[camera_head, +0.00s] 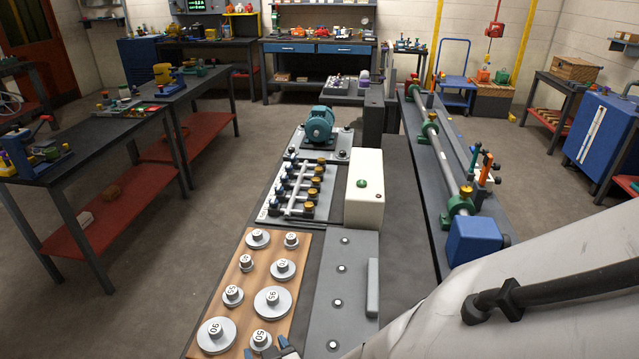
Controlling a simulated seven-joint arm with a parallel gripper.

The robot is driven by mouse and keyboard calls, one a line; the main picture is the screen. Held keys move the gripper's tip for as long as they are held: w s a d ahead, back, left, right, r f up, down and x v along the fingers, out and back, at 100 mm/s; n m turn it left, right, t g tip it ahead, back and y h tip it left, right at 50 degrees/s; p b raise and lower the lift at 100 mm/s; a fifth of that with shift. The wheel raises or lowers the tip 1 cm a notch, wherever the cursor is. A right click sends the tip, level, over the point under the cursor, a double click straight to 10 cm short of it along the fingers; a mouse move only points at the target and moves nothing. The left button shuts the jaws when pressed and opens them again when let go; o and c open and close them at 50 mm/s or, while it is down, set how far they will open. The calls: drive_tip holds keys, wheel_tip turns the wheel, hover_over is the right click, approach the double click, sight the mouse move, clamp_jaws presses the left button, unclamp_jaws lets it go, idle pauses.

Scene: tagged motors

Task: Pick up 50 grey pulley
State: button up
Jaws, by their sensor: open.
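The grey pulley marked 50 (261,340) sits at the near right end of a wooden board (243,313), by the bottom edge of the head view. Its lower part is hidden or cut off. My gripper (268,352) shows only partly at the bottom edge, its fingertips apart at the pulley's near side. It is open, and I cannot tell whether it touches the pulley.
Several other grey pulleys share the board, including one marked 90 (215,335) close on the left and one marked 95 (272,301) behind. A grey plate with knobs (340,320) lies to the right. A white box (364,190) stands farther back.

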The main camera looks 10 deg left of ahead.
sight(259, 335)
drive_tip(key=shift+w+a+f, duration=0.1)
drive_tip(key=shift+w, duration=0.1)
idle(0.3)
drive_tip(key=shift+x, duration=2.65)
drive_tip(key=c, duration=0.7)
